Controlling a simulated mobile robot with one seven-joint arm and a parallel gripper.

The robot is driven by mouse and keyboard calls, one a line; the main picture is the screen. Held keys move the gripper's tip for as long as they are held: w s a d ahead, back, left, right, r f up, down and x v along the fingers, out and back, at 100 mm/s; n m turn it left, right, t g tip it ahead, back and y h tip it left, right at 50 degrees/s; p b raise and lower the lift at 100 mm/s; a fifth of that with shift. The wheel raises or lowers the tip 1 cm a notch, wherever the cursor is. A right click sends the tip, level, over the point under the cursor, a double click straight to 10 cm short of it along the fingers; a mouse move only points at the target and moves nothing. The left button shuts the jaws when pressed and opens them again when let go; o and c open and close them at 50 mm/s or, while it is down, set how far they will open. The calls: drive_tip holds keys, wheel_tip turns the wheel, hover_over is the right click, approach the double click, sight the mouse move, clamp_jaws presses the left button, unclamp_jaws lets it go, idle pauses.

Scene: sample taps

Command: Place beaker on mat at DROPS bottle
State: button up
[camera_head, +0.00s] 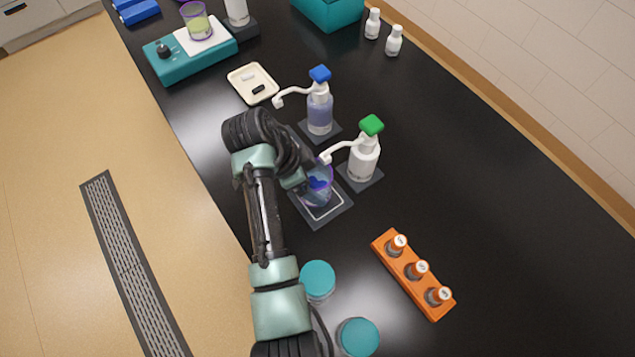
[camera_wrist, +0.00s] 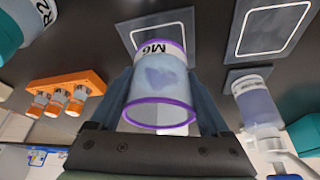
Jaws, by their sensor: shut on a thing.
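A clear beaker (camera_head: 319,192) with a purple rim and bluish contents is held in my gripper (camera_head: 306,178). In the wrist view the beaker (camera_wrist: 158,82) shows an "M6" label between the two fingers of my gripper (camera_wrist: 162,95). It is over or on a dark mat with a white outline (camera_head: 334,211), in front of a white bottle with a green cap and spout (camera_head: 363,163); I cannot tell whether it touches. The mat also shows behind the beaker in the wrist view (camera_wrist: 128,36). No DROPS lettering is readable on the bottles.
A blue-capped spout bottle (camera_head: 320,113) stands beyond, with a second outlined mat (camera_wrist: 275,28) near it. An orange rack (camera_head: 411,276) of small bottles sits right. Teal-lidded jars (camera_head: 318,278) stand near my arm. A cream tray (camera_head: 252,82) and teal stirrer (camera_head: 185,62) lie farther off.

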sight(315, 184)
drive_tip(key=shift+w+d, duration=0.15)
drive_tip(key=shift+d, duration=0.4)
drive_tip(key=shift+f+p, duration=0.35)
drive_tip(key=shift+f, duration=1.4)
drive_tip(key=shift+f, duration=0.15)
drive_tip(key=o, duration=1.5)
